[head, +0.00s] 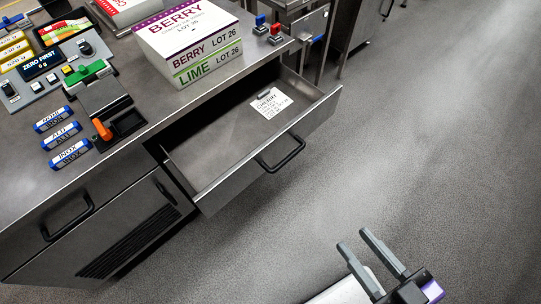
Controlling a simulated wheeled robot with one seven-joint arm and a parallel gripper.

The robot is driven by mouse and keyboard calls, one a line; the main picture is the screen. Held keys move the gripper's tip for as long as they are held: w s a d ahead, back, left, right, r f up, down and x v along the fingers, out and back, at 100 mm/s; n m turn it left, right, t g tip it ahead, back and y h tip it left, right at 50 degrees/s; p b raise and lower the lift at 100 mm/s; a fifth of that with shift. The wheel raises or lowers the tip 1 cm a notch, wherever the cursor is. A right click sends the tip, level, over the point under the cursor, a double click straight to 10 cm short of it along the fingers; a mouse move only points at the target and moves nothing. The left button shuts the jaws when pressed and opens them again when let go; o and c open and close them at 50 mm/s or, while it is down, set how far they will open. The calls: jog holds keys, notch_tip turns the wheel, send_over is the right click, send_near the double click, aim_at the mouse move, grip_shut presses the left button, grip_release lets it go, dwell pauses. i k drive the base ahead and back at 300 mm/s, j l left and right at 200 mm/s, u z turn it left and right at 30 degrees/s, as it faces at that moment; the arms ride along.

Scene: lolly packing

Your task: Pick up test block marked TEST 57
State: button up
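I cannot read TEST 57 on anything in view. Three blue-and-white labelled blocks lie in a column on the left of the steel worktop (215,108): the upper one (53,119), the middle one marked ALU (61,136) and the lower one marked INOX (70,153). The open drawer (220,170) below the worktop holds a small paper marked CHERRY (270,103) and no block that I can see. My gripper (353,239) is open and empty over the floor at the bottom right, well apart from the worktop and the drawer.
The drawer juts out with its handle (281,155) facing me. BERRY and LIME boxes (190,45) stand on the worktop. A control panel (45,65) and a device with an orange lever (102,129) sit at left. Open floor (430,150) lies to the right.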

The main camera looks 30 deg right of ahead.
aim_at(92, 79)
jog(key=i+j+u, duration=0.3)
jog(key=i+j, duration=0.55)
jog(key=j, duration=0.25)
jog(key=i+j+u, duration=0.3)
jog(key=i+j, duration=0.6)
jog(key=i, duration=0.1)
